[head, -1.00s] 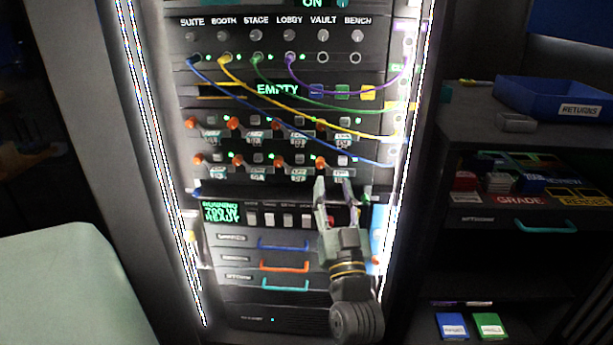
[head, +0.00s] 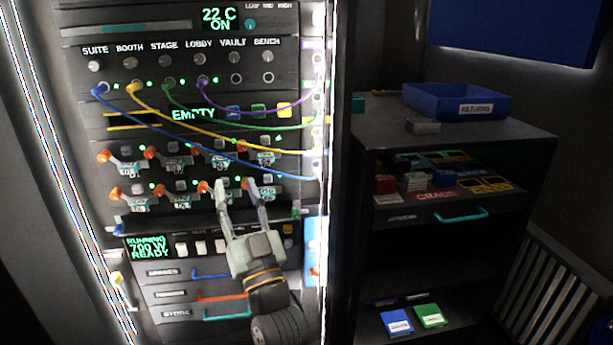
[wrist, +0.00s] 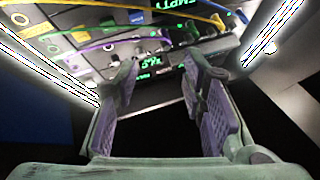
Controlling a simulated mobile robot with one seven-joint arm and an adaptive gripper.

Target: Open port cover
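I cannot pick out with certainty which part is the port cover. The rack front (head: 205,127) carries two rows of orange-ended levers with small labelled tags; one orange end (head: 203,186) in the lower row is just left of my gripper. My gripper (head: 237,184) is open and empty, fingers pointing up at the right end of that lower row. Its fingers hide part of the row, and I cannot tell whether they touch it. In the wrist view the two finger pads (wrist: 163,75) stand wide apart with nothing between them.
Blue, yellow, green and purple cables (head: 230,113) hang across the rack above the levers. Drawers with coloured handles (head: 222,297) sit below. A light-blue panel (head: 309,243) is at the rack's right edge. A dark shelf unit with a blue returns tray (head: 458,104) stands to the right.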

